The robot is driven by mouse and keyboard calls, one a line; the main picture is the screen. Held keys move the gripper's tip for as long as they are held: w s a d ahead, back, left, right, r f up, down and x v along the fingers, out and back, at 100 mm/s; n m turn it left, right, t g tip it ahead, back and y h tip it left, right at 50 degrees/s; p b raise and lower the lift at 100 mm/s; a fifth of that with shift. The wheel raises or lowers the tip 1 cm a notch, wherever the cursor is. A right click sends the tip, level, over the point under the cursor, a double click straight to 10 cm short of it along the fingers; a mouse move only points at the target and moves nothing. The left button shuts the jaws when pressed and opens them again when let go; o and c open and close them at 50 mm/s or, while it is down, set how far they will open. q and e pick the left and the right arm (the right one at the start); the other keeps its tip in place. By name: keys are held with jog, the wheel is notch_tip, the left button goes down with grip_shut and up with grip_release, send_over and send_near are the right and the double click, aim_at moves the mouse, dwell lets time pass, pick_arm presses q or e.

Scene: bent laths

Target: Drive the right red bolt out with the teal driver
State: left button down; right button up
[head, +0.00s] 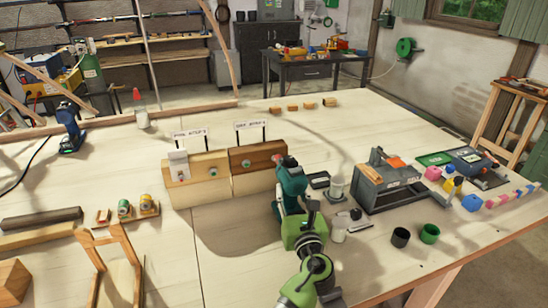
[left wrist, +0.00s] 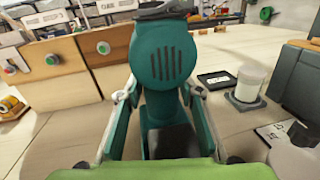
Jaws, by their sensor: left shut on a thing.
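The teal driver (head: 291,182) stands roughly upright in my left gripper (head: 294,212), right of the blocks. In the left wrist view the driver (left wrist: 160,60) fills the middle, between both fingers of my left gripper (left wrist: 158,95). Its tip is not clearly visible. A dark-topped right block (head: 258,153) and a lighter left block (head: 208,166) stand side by side, each with a small sign behind. Each front shows a round green head: right head (left wrist: 103,47) and left head (left wrist: 50,60). I see no clearly red bolt. My right gripper is out of view.
A black cup (head: 400,237) and a green cup (head: 429,234) are at the front right. A wooden frame (head: 105,250) lies front left. The tabletop before the blocks is clear.

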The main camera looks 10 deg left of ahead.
pick_arm(q)
jog(key=shift+s+d+r, duration=0.1)
jog(key=shift+d+r, duration=0.25)
jog(key=shift+d, duration=0.25)
jog(key=shift+d+r, duration=0.3)
jog(key=shift+d, duration=0.25)
jog(key=shift+s+f, duration=0.15)
jog(key=shift+f, duration=0.15)
jog(key=shift+s+f, duration=0.1)
jog(key=shift+f, duration=0.1)
jog(key=shift+w+a, duration=0.2)
jog(key=shift+w, duration=0.15)
jog(key=shift+w+a+r, duration=0.25)
jog(key=shift+w+r, duration=0.05)
jog(key=shift+w, duration=0.05)
dwell(0.5)
jog(key=shift+s+a+p, duration=0.15)
jog(key=shift+a+p, duration=0.05)
jog(key=shift+p, duration=0.25)
jog(key=shift+s+a+f, duration=0.15)
jog(key=shift+s+f, duration=0.1)
jog(key=shift+f, duration=0.05)
